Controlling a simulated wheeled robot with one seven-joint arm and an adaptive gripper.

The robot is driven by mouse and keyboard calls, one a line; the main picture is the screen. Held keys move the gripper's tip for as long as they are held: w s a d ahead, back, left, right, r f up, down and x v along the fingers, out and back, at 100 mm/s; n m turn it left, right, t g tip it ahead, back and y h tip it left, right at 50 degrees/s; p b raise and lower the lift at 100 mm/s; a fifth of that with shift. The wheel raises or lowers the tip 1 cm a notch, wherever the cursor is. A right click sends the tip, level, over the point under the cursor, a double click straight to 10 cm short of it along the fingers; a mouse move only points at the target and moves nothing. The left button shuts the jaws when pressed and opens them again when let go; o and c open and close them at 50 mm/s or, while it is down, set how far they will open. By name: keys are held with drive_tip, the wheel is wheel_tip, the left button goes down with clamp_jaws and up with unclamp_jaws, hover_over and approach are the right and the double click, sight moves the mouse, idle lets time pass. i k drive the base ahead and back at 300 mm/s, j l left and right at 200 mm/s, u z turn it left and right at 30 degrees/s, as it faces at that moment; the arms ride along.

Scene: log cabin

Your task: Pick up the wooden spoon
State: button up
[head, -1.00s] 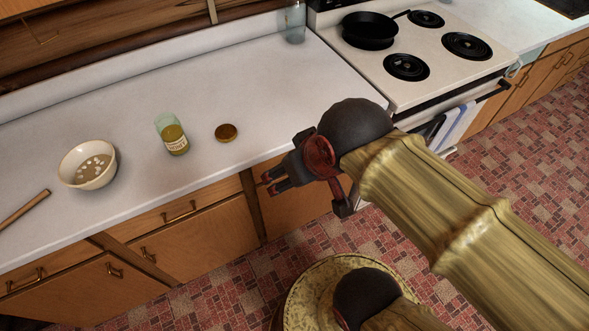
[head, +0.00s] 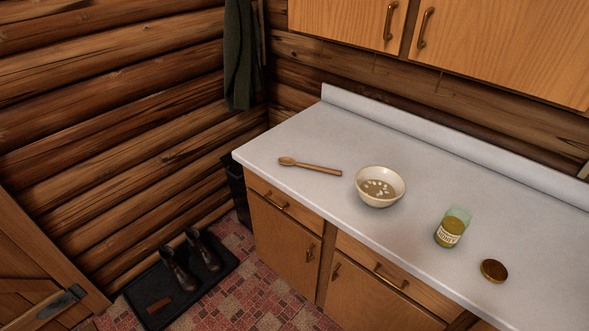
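The wooden spoon (head: 311,167) lies flat on the white counter, near its left end in the head view. Its bowl end points left and its handle points right, toward a cream bowl (head: 380,187). The spoon and the bowl are apart. The whole spoon is visible and nothing covers it. My gripper is not in the current view, so its state does not show.
The cream bowl holds pale pieces in liquid. A labelled jar (head: 451,228) and a round brown lid (head: 494,270) stand to its right. The white counter (head: 300,135) is clear around the spoon. Boots (head: 203,250) rest on a dark mat (head: 160,303) below left.

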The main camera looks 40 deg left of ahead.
sight(283, 161)
drive_tip(key=u, duration=1.4)
